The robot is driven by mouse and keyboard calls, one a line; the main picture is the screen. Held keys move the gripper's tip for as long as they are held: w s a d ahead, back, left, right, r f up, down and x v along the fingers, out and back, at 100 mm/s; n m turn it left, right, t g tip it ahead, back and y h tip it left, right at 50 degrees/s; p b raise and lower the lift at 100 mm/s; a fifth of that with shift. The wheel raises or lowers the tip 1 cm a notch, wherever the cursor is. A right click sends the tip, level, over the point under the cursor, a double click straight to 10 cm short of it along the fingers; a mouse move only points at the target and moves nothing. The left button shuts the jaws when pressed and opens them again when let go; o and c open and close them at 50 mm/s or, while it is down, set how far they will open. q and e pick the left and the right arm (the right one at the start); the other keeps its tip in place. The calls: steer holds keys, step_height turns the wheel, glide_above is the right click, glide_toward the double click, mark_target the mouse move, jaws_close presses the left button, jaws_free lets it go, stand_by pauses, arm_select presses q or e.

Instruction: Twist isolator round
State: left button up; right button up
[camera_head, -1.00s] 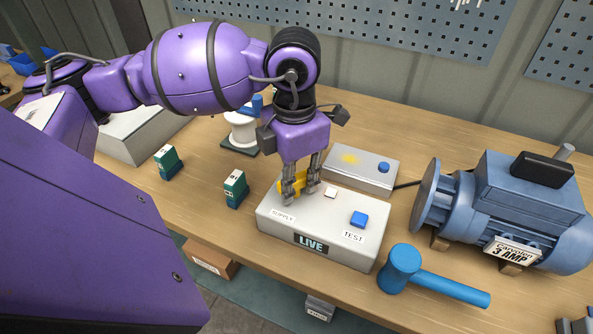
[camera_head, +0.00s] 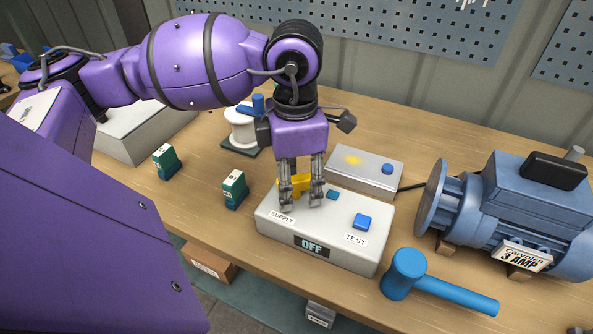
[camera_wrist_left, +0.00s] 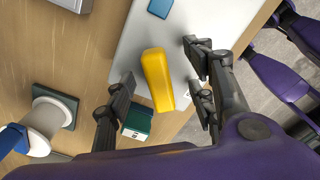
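The yellow isolator handle (camera_head: 301,184) stands on the pale control box (camera_head: 345,255), above the SUPPLY label (camera_head: 283,217). The box's display (camera_head: 311,246) reads OFF. My left gripper (camera_head: 301,203) points down at the handle, with one finger on each side of it. In the left wrist view the yellow handle (camera_wrist_left: 158,80) lies between the fingers of my left gripper (camera_wrist_left: 162,88). Gaps show on both sides, so the gripper is open around it. A small teal square (camera_head: 332,195) and a blue TEST button (camera_head: 362,222) are on the box. My right gripper is out of view.
A blue mallet (camera_head: 440,285) lies right of the box, near the front edge. A blue motor (camera_head: 520,215) marked 3 AMP stands at the right. A grey box (camera_head: 365,170) is behind. Two green-white blocks (camera_head: 235,190) (camera_head: 166,162) and a white spool (camera_head: 241,130) are at the left.

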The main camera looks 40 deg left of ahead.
arm_select(q)
steer(key=shift+r, duration=0.1)
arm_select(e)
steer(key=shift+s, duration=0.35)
arm_select(q)
steer(key=shift+r+p, duration=0.35)
steer(key=shift+r, duration=0.2)
step_height(320, 180, up, 3)
steer(key=shift+f+p, duration=0.15)
steer(key=shift+p, duration=0.5)
steer(key=shift+r+p, duration=0.75)
steer(key=shift+r, duration=0.85)
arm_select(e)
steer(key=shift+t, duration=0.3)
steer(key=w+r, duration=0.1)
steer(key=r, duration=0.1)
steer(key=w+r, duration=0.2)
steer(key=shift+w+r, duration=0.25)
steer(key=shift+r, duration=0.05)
arm_select(q)
steer(key=shift+f, duration=0.1)
